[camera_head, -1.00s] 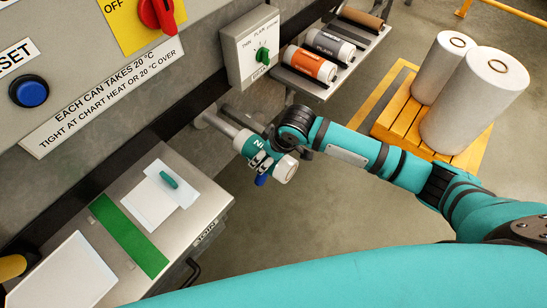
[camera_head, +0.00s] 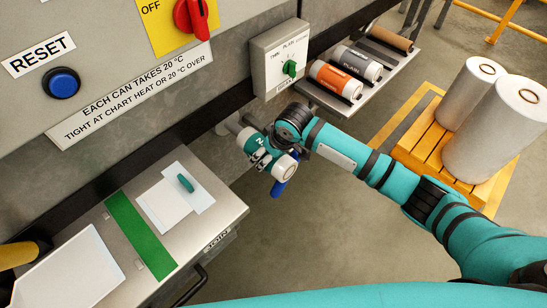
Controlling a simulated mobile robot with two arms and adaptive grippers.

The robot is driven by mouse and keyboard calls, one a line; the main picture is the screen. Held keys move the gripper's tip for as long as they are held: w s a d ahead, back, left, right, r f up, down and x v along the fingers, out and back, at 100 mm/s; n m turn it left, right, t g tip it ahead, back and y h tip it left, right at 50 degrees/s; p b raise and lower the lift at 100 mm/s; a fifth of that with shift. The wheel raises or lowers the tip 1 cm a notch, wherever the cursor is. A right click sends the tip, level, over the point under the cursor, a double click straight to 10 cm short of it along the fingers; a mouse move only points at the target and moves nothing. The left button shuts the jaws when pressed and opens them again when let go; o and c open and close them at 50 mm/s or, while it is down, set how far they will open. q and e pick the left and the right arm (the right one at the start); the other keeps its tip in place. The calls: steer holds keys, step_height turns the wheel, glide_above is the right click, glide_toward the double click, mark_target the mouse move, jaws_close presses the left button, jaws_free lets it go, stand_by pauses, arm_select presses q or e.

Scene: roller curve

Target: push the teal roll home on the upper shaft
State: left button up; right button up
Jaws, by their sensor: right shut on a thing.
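The teal roll (camera_head: 253,144) has a white band and a pale end face, and sits tilted in the picture just off the grey machine wall. My right gripper (camera_head: 262,159) is shut on it from the right, with dark fingers across its side. The upper shaft (camera_head: 234,123) shows only as a short metal stub between the wall and the roll's far end. Whether the roll touches its stop is hidden. A blue part (camera_head: 283,187) hangs under the roll's near end. My left gripper is out of view.
A shelf at the top holds an orange roll (camera_head: 337,78), a grey roll (camera_head: 356,62) and a brown roll (camera_head: 390,39). A dial box (camera_head: 277,57) is on the wall. A steel table (camera_head: 226,208) stands left. Large white rolls (camera_head: 500,125) stand on a yellow pallet at right.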

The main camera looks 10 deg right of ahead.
mark_target(252, 135)
steer(key=shift+w+a+b, duration=0.4)
steer(key=shift+w+a, duration=0.35)
steer(key=shift+w, duration=0.2)
steer(key=shift+w+a+b, duration=0.4)
steer(key=shift+w+a, duration=0.35)
steer(key=shift+w, duration=0.2)
steer(key=shift+w+a+b, duration=0.65)
steer(key=shift+w+a, duration=0.2)
steer(key=shift+w, duration=0.25)
steer(key=shift+r, duration=0.1)
steer(key=o, duration=1.7)
steer(key=shift+s, duration=0.1)
